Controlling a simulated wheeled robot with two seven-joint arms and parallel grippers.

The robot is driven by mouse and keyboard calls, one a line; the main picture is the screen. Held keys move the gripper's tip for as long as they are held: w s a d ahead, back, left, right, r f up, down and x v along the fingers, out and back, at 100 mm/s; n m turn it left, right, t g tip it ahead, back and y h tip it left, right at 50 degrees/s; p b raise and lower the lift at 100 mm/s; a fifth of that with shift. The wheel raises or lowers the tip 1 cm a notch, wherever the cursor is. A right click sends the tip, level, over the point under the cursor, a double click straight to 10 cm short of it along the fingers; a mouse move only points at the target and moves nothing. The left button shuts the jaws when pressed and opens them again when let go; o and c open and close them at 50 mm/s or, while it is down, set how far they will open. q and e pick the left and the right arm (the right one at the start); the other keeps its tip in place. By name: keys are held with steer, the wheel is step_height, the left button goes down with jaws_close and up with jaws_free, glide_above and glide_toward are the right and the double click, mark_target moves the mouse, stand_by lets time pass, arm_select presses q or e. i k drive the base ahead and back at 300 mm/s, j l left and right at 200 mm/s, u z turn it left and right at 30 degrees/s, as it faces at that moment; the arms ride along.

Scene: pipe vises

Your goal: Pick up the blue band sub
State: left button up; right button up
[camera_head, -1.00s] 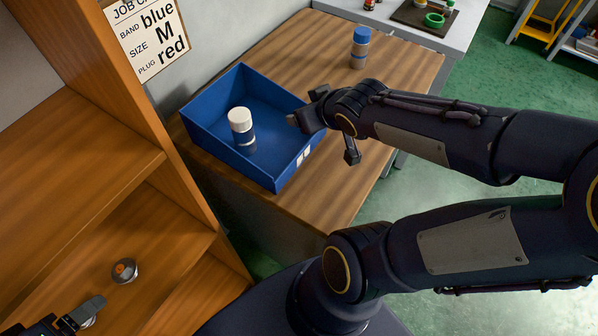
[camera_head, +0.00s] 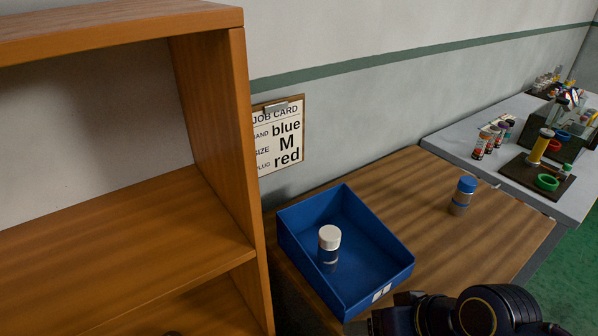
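A short cylinder with a blue cap (camera_head: 466,185) stands upright on the wooden table to the right of the blue tray; its lower body is greyish with a bluish band. A second cylinder with a white cap (camera_head: 330,238) stands inside the blue tray (camera_head: 303,262); its body looks grey, and its band colour is hard to tell. My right gripper (camera_head: 396,316) is at the bottom edge, just by the tray's front right corner. Its fingers are mostly cut off, so its opening is unclear. My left gripper is out of view.
A job card (camera_head: 280,135) on the wall reads band blue, size M, plug red. A wooden shelf (camera_head: 110,240) fills the left. A grey bench (camera_head: 470,150) at the right holds several small coloured parts and a fixture. The wooden table (camera_head: 400,195) is clear behind the tray.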

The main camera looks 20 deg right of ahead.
mark_target(458, 204)
steer(key=k+l+z, duration=0.1)
steer(key=k+z, duration=0.3)
steer(key=z, duration=1.1)
steer(key=k+j+u, duration=0.15)
steer(key=k+u, duration=0.35)
steer(key=k, duration=0.2)
steer(key=i+l+u, duration=0.15)
steer(key=u, duration=0.3)
steer(key=i+l+u, duration=0.1)
steer(key=l+u, duration=0.3)
steer(key=i+l+u, duration=0.1)
steer(key=l+u, duration=0.35)
steer(key=i+l, duration=0.1)
steer(key=l, duration=1.2)
steer(key=i+l, duration=0.15)
steer(key=l, duration=0.45)
steer(key=i+l, duration=0.1)
steer(key=l, duration=0.55)
steer(key=i+l, duration=0.1)
steer(key=l, duration=0.55)
